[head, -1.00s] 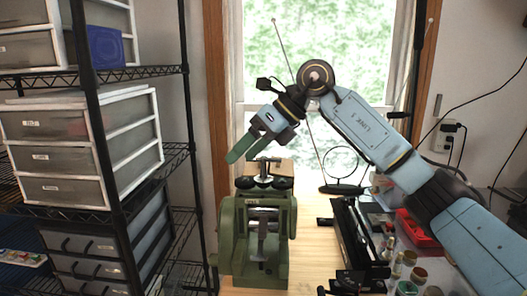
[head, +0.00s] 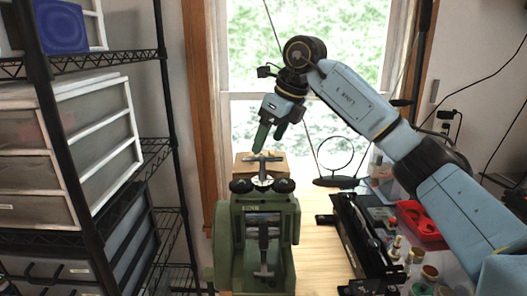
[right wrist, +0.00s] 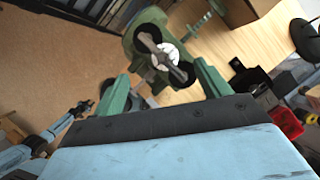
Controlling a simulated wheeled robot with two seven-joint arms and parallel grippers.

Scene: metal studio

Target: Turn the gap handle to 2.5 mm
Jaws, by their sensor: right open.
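The green rolling mill (head: 222,250) stands on the wooden bench in the middle of the head view. Its gap handle, a metal T-bar (head: 263,159), rises from the top between black knobs (head: 284,186). In the right wrist view the T-bar (right wrist: 163,52) crosses a white disc (right wrist: 168,60) between two black lobes. My right gripper (head: 260,149) points down just above the T-bar. Its green fingers are open, and in the right wrist view the handle lies ahead, between and beyond the fingertips (right wrist: 164,80). I see no contact. A dial reading is not legible.
A wooden block (head: 274,165) sits behind the mill. A black bench tool (head: 362,245), a red tray (head: 420,222) and small jars stand to the right. A wire shelf with drawers (head: 105,150) fills the left. A ring stand (head: 336,182) is near the window.

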